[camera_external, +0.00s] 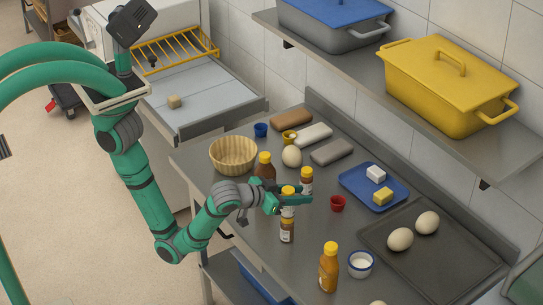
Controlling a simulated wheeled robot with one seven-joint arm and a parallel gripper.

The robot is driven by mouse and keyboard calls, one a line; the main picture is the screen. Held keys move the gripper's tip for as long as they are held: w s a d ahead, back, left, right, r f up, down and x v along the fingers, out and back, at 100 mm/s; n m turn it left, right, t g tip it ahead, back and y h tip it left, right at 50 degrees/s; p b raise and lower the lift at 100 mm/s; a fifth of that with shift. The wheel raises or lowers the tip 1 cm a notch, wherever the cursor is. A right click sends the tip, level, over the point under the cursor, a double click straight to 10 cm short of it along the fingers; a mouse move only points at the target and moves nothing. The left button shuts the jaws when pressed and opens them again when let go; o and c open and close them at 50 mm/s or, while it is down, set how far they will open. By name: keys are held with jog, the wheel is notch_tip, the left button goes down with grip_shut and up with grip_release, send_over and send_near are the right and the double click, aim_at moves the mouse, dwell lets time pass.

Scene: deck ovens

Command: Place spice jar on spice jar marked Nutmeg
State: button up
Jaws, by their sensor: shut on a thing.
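My gripper (289,201) is shut on a spice jar (288,210) with a yellow cap. The held jar is upright and appears directly above a second spice jar (287,233) with brown contents and a pale label, which stands on the steel counter. I cannot tell whether the two touch; the lower jar's top is hidden. Another yellow-capped spice jar (306,179) stands just behind my gripper. The labels are too small to read, so I cannot tell which is marked Nutmeg.
A brown bottle (264,168), wicker basket (233,155) and egg (291,156) stand behind my gripper. A red cup (337,203) is close on the right. A sauce bottle (329,270) and white-filled bowl (361,263) stand in front. A blue tray (358,196) and dark tray (422,270) lie right.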

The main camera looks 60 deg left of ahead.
jog(key=shift+f, duration=0.1)
jog(key=o, duration=1.1)
jog(key=v, duration=1.2)
jog(key=shift+r, duration=0.2)
